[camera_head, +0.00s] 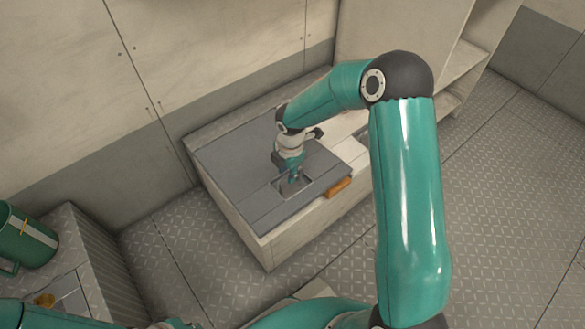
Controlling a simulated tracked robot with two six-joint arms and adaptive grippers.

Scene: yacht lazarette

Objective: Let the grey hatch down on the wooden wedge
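The grey hatch (237,160) lies nearly flat over the top of a pale box. The wooden wedge (339,187) is an orange-brown block at the hatch's front right edge, on the box rim. I cannot tell whether the hatch rests on it or is just beside it. My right gripper (293,179) points down at the recessed handle (306,185) in the hatch, near its front edge. Its fingertips are small and partly hidden, so I cannot tell whether they grip the handle. My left arm shows only along the bottom edge; its gripper is not visible.
The pale box (250,234) stands against the wall, with a pale surface to the hatch's right. Shelves (455,88) stand behind. The patterned metal floor (500,220) is clear at right.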

